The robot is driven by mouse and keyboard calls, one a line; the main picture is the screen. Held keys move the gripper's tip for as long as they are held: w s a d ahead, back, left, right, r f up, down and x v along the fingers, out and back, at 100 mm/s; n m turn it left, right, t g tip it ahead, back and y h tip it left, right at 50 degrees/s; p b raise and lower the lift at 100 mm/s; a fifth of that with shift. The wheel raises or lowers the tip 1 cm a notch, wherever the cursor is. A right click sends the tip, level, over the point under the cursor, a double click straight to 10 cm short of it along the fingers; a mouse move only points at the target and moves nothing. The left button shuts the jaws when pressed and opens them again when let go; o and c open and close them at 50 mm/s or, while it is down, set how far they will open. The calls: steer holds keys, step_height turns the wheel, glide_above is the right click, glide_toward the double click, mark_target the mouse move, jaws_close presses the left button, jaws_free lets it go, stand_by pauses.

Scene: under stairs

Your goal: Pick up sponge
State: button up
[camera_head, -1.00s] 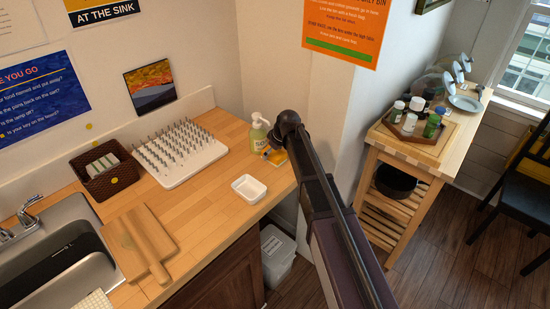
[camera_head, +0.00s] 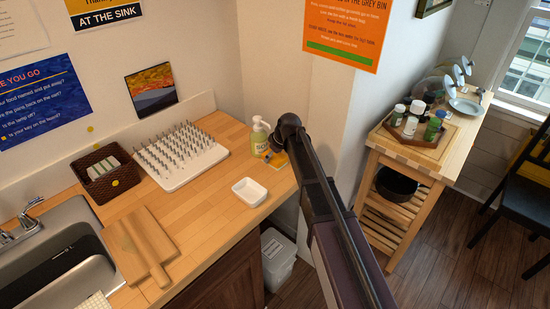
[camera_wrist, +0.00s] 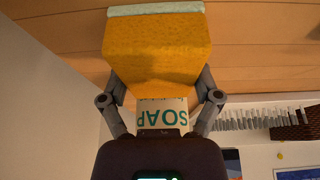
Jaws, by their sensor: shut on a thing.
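The sponge (camera_wrist: 157,50) is a yellow-orange block with a pale layer along its far edge, large in the wrist view. My gripper (camera_wrist: 160,80) is shut on it, with one finger at each side. In the head view the sponge (camera_head: 280,159) is a small yellow patch at the counter's right end, partly hidden by my arm. I cannot tell whether it touches the counter. A soap bottle (camera_head: 259,137) with a pump stands close beside my gripper; its label (camera_wrist: 162,113) shows behind the sponge in the wrist view.
A white dish (camera_head: 250,191) sits on the wooden counter (camera_head: 205,205). A pegged drying rack (camera_head: 180,170), a brown basket (camera_head: 105,184), a cutting board (camera_head: 140,243) and a sink (camera_head: 60,255) lie leftward. A wooden cart (camera_head: 405,168) stands at right. A bin (camera_head: 278,258) is below.

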steer(key=shift+r, duration=0.15)
step_height(320, 180, up, 3)
steer(key=p, duration=0.3)
steer(key=shift+r+p, duration=0.2)
steer(key=shift+p, duration=0.15)
steer(key=s+d, duration=0.1)
steer(key=s, duration=0.4)
steer(key=s+d+r+p, duration=0.1)
steer(key=s+d, duration=0.1)
steer(key=s, duration=0.3)
steer(key=s+d, duration=0.1)
steer(key=s, duration=0.4)
steer(key=shift+s+d+r, duration=0.15)
steer(key=shift+s+d, duration=0.05)
steer(key=shift+d, duration=0.05)
steer(key=shift+o, duration=0.5)
steer(key=shift+c, duration=1)
steer(key=shift+w+d, duration=0.1)
